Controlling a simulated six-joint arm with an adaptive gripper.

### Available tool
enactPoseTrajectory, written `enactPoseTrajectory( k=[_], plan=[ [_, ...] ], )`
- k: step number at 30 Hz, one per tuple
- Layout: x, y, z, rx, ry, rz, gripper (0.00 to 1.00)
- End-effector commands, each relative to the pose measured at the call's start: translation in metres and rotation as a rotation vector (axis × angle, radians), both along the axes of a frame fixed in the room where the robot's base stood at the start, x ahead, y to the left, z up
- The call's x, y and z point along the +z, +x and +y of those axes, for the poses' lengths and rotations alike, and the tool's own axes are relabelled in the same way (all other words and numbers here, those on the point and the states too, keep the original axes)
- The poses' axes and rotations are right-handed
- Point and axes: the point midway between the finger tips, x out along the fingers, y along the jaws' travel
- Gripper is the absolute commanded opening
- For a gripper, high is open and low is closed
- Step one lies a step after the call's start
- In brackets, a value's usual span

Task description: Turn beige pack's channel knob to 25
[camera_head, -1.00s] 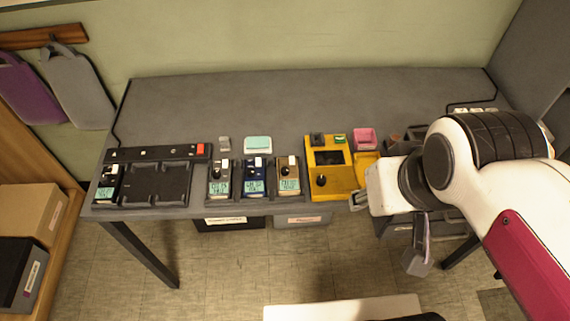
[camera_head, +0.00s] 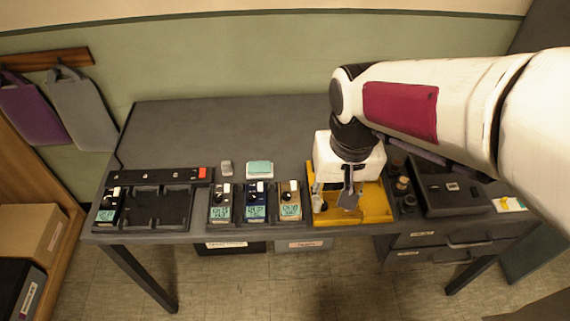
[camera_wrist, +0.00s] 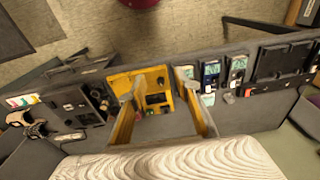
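The beige pack (camera_head: 290,200) stands upright in a dark cradle, rightmost of a row of three, just left of the yellow unit. Its knob (camera_head: 287,197) is small at this size and its pointer cannot be read; its pale screen (camera_head: 291,210) has text too small to read. In the wrist view the beige pack (camera_wrist: 186,73) is partly hidden beside a finger. My gripper (camera_head: 333,200) hangs over the yellow unit, right of the beige pack and apart from it. Its fingers are spread with nothing between them, as the wrist view (camera_wrist: 158,92) also shows.
The blue pack (camera_head: 256,200) and grey pack (camera_head: 220,202) stand close on the left. The yellow unit (camera_head: 376,207) lies under my gripper. A black case (camera_head: 450,190) is at right. Another pack (camera_head: 107,207) stands far left. The table's back left (camera_head: 210,125) is clear.

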Motion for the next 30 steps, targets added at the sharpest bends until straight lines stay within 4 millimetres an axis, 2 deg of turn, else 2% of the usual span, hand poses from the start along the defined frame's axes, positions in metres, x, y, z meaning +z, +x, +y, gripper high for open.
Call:
enactPoseTrajectory(
  k=[17, 25, 30],
  plan=[
    [-0.058, 0.065, 0.041, -0.230, -0.014, 0.122, 0.33],
    [-0.089, 0.098, 0.062, -0.416, -0.023, 0.152, 0.33],
    [-0.100, 0.120, 0.072, -0.568, -0.016, 0.147, 0.33]
  ],
)
